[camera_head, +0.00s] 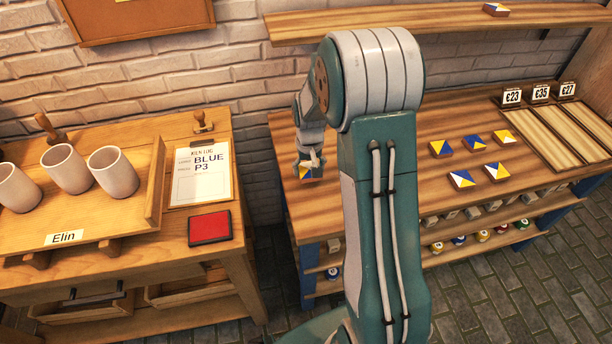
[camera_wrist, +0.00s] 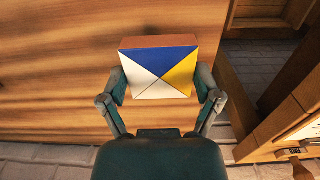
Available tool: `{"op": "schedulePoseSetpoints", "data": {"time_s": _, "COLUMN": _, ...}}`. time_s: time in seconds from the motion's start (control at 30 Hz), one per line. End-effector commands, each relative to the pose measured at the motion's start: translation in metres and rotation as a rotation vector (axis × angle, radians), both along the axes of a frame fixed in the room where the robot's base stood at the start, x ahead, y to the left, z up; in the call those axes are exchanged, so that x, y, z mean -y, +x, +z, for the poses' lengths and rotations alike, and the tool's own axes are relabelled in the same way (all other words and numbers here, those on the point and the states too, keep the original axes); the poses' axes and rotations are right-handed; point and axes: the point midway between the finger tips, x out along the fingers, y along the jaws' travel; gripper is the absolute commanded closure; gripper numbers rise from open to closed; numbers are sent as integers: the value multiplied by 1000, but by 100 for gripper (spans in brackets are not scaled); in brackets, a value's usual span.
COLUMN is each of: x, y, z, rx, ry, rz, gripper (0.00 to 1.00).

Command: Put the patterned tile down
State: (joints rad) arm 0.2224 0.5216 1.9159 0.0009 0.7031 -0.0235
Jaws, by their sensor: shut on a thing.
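My gripper (camera_wrist: 161,95) is shut on a patterned tile (camera_wrist: 158,76) with blue, yellow and white triangles and a brown edge. The fingers press on its left and right sides in the wrist view. The tile is above the left end of the wooden workbench (camera_head: 285,165); I cannot tell whether it touches the top. In the head view the gripper (camera_head: 310,165) and the tile (camera_head: 308,174) are small and partly hidden by my wrist. Several similar tiles, such as this one (camera_head: 442,148), lie in a group on the middle of the bench.
A shelf (camera_head: 420,22) above holds another tile (camera_head: 495,9). Price cards (camera_head: 540,92) and slatted boards (camera_head: 565,135) are at the bench's right. A second table at left holds cups (camera_head: 113,171), a paper sheet (camera_head: 200,180) and a red pad (camera_head: 210,228). A floor gap separates the tables.

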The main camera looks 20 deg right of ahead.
Motion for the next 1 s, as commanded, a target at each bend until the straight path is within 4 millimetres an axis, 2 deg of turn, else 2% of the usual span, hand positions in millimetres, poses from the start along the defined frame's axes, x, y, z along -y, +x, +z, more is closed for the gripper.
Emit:
{"op": "schedulePoseSetpoints", "data": {"time_s": 0.17, "x": -4, "y": 8, "z": -11, "rx": 0, "ry": -1, "rz": 1, "gripper": 71}}
{"op": "schedulePoseSetpoints", "data": {"time_s": 0.37, "x": -7, "y": 7, "z": -39, "rx": -2, "ry": -4, "rz": -1, "gripper": 71}}
{"op": "schedulePoseSetpoints", "data": {"time_s": 0.7, "x": -4, "y": 7, "z": -42, "rx": 1, "ry": -2, "rz": 0, "gripper": 71}}
{"op": "schedulePoseSetpoints", "data": {"time_s": 0.73, "x": -4, "y": 7, "z": -42, "rx": 1, "ry": -2, "rz": 0, "gripper": 5}}
{"op": "schedulePoseSetpoints", "data": {"time_s": 0.77, "x": -4, "y": 7, "z": -42, "rx": 1, "ry": -2, "rz": 0, "gripper": 0}}
{"op": "schedulePoseSetpoints", "data": {"time_s": 1.0, "x": -5, "y": 7, "z": -41, "rx": 0, "ry": -3, "rz": -1, "gripper": 0}}
